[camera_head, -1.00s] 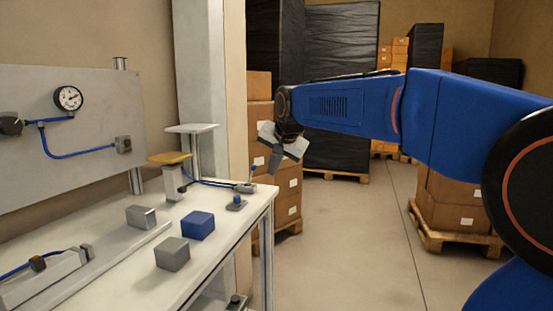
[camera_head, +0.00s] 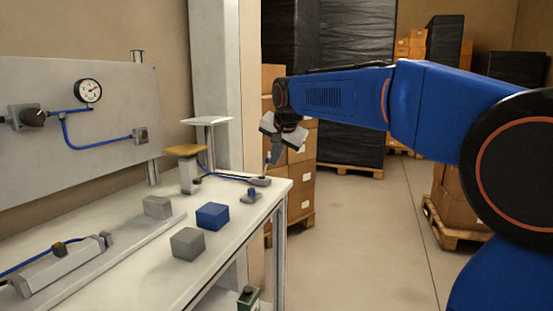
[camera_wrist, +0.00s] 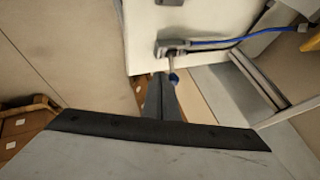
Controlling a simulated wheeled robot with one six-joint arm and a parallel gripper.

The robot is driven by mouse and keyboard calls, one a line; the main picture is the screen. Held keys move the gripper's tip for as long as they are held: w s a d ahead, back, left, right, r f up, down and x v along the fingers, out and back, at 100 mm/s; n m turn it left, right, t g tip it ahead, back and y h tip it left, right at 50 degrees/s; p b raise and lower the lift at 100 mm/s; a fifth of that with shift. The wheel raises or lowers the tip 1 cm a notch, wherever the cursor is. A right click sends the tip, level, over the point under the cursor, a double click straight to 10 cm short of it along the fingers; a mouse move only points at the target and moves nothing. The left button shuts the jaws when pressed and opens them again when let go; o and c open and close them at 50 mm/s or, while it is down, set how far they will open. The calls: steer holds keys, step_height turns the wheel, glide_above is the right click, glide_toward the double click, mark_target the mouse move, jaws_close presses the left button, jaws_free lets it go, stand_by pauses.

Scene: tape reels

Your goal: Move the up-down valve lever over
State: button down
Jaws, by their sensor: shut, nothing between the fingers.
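The valve (camera_head: 260,181) is a small grey block near the far right corner of the bench, with a blue hose running into it. My gripper (camera_head: 275,160) is shut and empty, pointing down beside the lever. In the head view the lever's tip is largely hidden by the fingers.
A gauge panel (camera_head: 75,135) stands behind. Stacked cartons (camera_head: 300,190) stand beyond; the floor right of the bench is clear.

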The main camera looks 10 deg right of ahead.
steer(key=shift+w+a+r+n+g+h, duration=0.15)
steer(key=shift+w+a+r+g+h, duration=0.2)
steer(key=shift+a, duration=0.2)
steer(key=shift+w+a+r+n+g+h, duration=0.15)
steer(key=shift+w+a+r+g+h, duration=0.05)
steer(key=shift+w+a+g+h, duration=0.25)
steer(key=shift+w+a+r+g+h, duration=0.2)
steer(key=shift+a+r+h, duration=0.15)
steer(key=shift+r, duration=0.2)
steer(key=shift+w+a+r+g+h, duration=0.2)
steer(key=shift+r+h, duration=0.15)
steer(key=shift+r, duration=0.15)
steer(key=shift+s+d, duration=0.1)
steer(key=v, duration=1.2)
steer(key=shift+d, duration=0.35)
